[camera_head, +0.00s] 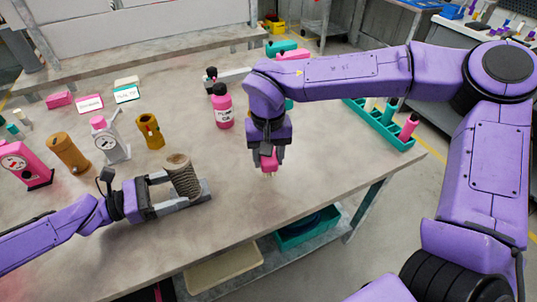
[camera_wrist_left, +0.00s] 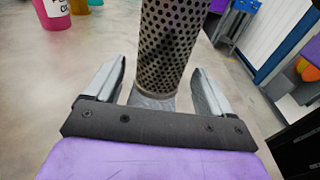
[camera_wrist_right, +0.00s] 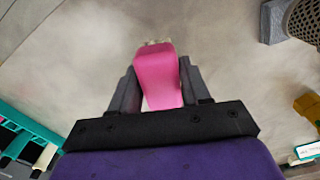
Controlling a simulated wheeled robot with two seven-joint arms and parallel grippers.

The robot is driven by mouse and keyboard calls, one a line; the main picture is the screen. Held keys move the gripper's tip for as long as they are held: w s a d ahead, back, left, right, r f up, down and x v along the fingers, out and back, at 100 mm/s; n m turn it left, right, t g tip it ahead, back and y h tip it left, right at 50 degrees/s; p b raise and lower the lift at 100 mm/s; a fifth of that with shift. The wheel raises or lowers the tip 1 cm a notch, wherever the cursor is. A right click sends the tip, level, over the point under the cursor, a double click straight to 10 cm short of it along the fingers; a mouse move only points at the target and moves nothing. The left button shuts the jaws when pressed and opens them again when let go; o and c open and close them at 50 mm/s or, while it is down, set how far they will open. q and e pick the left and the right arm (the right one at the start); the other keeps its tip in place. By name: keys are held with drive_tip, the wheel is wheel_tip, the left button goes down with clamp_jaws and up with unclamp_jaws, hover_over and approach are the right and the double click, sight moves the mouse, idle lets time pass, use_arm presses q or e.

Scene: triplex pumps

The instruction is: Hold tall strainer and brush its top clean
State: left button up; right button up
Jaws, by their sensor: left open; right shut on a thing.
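The tall strainer (camera_head: 182,174) is a perforated brownish cylinder on a grey base (camera_head: 204,189) near the middle of the bench. My left gripper (camera_head: 174,190) is open, its fingers on either side of the strainer's lower part. The left wrist view shows a gap between each finger and the strainer (camera_wrist_left: 172,38), which has dark patches; its top is cut off there. My right gripper (camera_head: 268,155) is shut on the pink brush (camera_head: 269,163), bristles down, right of the strainer and apart from it. The brush (camera_wrist_right: 158,78) also shows in the right wrist view.
A pink bottle (camera_head: 222,108) stands behind the strainer. A grey gauge unit (camera_head: 110,140), brass-coloured cylinders (camera_head: 70,153) and a pink gauge unit (camera_head: 27,164) stand to the left. A teal rack (camera_head: 378,124) is at the right edge. The bench front is clear.

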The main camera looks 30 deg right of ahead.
use_arm(q)
drive_tip(key=shift+d, duration=1.2)
drive_tip(key=c, duration=0.6)
